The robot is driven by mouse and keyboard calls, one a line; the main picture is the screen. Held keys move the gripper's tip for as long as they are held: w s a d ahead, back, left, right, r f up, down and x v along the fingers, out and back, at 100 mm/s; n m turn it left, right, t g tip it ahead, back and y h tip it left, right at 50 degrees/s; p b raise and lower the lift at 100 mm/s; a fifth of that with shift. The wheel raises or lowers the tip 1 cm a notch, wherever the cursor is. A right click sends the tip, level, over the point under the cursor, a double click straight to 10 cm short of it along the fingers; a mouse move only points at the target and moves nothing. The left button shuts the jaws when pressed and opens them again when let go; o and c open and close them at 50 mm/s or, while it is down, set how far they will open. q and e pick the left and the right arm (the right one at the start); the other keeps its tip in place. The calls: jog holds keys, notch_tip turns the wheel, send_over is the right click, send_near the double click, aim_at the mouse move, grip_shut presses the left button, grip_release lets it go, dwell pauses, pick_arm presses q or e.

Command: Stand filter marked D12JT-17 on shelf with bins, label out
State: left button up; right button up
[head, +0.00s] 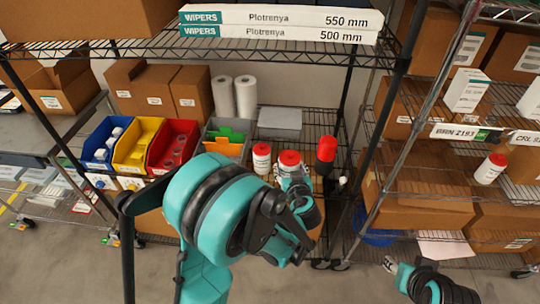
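A white filter with a red cap (261,159) stands upright on the wire shelf with the bins, its label text too small to read. A second red-capped white filter (289,159) is just right of it, at my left gripper (294,180); its lower part is hidden. I cannot tell whether the fingers are closed on it or whether it rests on the shelf. A dark cylinder with a red top (325,155) stands further right.
The wire shelf holds blue (103,146), yellow (138,146), red (173,147) and grey (226,143) bins. White rolls (246,97) and a grey box (280,123) stand behind. A shelf above carries WIPERS boxes (280,27). Black rack posts (362,150) flank the right side.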

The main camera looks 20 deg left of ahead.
pick_arm(q)
jog(key=shift+w+a+f+b, duration=0.35)
jog(key=shift+w+f+b, duration=0.5)
jog(key=shift+w+f, duration=0.95)
jog(key=shift+w+a+f+b, duration=0.4)
jog(key=shift+w+f+b, duration=0.4)
jog(key=shift+w+f, duration=0.95)
jog(key=shift+w+a+f+b, duration=0.35)
jog(key=shift+w+f+b, duration=0.5)
jog(key=shift+w+f, duration=0.95)
jog(key=shift+f, duration=0.1)
jog(key=o, duration=1.7)
